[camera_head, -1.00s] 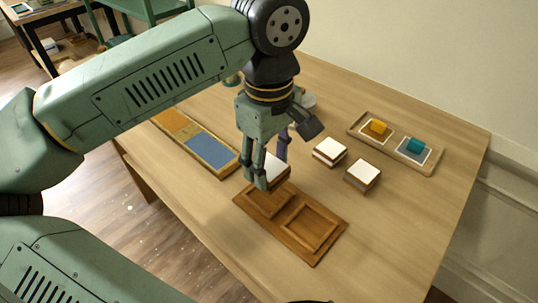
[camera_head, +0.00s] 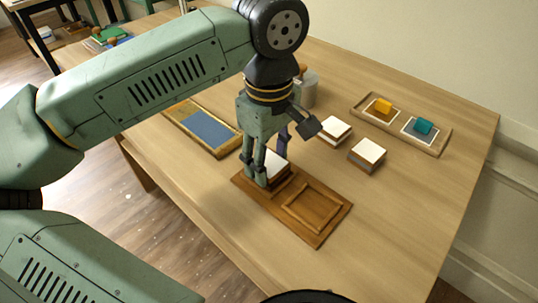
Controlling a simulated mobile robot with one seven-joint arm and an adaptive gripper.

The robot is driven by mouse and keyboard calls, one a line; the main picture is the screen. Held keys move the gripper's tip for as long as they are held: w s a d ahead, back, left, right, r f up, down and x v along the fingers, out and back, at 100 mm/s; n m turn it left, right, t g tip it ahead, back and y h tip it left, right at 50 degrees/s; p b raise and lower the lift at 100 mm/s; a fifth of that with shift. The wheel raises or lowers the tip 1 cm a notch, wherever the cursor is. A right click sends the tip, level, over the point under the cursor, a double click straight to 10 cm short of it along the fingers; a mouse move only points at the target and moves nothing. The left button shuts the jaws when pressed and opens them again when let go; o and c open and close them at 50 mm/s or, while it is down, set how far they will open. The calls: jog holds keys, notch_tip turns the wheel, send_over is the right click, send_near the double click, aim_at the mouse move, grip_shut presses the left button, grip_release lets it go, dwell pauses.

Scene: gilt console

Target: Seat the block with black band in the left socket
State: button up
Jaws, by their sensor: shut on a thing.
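My gripper (camera_head: 271,164) is shut on a block with a white top (camera_head: 278,161) and dark brown sides. Its band is mostly hidden by the fingers, so I cannot tell its colour. The block is over the left socket of the brown wooden board (camera_head: 318,236), low and close to it. The block and fingers hide most of that socket, and I cannot tell whether the block is fully down in it. The right socket (camera_head: 311,205) is an empty raised square frame.
Two white-topped blocks stand behind the board, one brown-sided (camera_head: 335,131), one with a grey band (camera_head: 367,155). A framed blue panel (camera_head: 208,130) lies left; a grey canister (camera_head: 308,90) stands behind my gripper.

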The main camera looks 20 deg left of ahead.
jog(key=shift+f+b, duration=0.2)
jog(key=shift+b, duration=0.1)
dwell(0.4)
jog(key=o, duration=1.2)
notch_tip(320, 180, up, 12)
dwell(0.6)
